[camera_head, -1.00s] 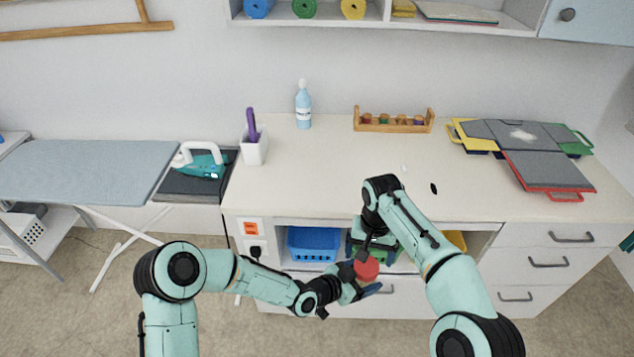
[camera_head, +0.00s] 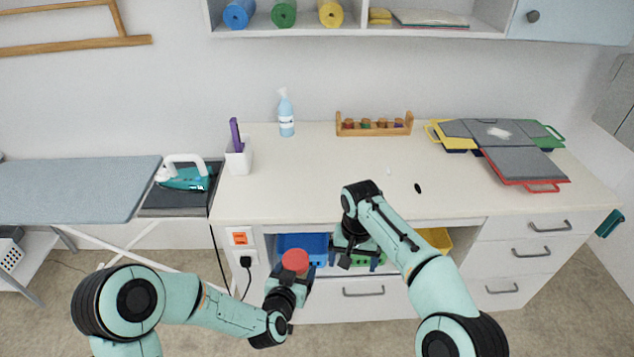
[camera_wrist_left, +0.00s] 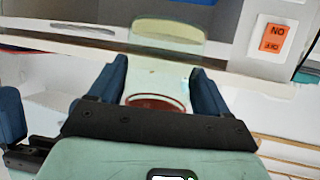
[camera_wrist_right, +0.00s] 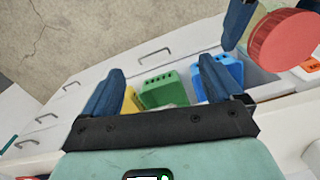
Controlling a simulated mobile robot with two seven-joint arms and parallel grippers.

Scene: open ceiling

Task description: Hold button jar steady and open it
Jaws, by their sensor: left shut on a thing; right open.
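The button jar has clear walls and a red lid (camera_head: 295,261). My left gripper (camera_head: 292,279) is shut around the jar and holds it in the air in front of the cabinet. In the left wrist view the clear jar (camera_wrist_left: 165,78) sits between the two fingers. In the right wrist view the red lid (camera_wrist_right: 284,40) shows at the upper right, on the jar, beside a left finger. My right gripper (camera_head: 357,258) is open and empty, to the right of the jar and apart from it. Its fingers (camera_wrist_right: 160,70) point toward the cabinet bins.
The white counter (camera_head: 310,180) and its open shelf are close behind the grippers. The shelf holds blue (camera_wrist_right: 218,77), green (camera_wrist_right: 163,90) and yellow bins. Drawers with handles (camera_head: 363,292) are below and right. An ironing board (camera_head: 70,188) stands left. A small black spot (camera_head: 417,188) lies on the counter.

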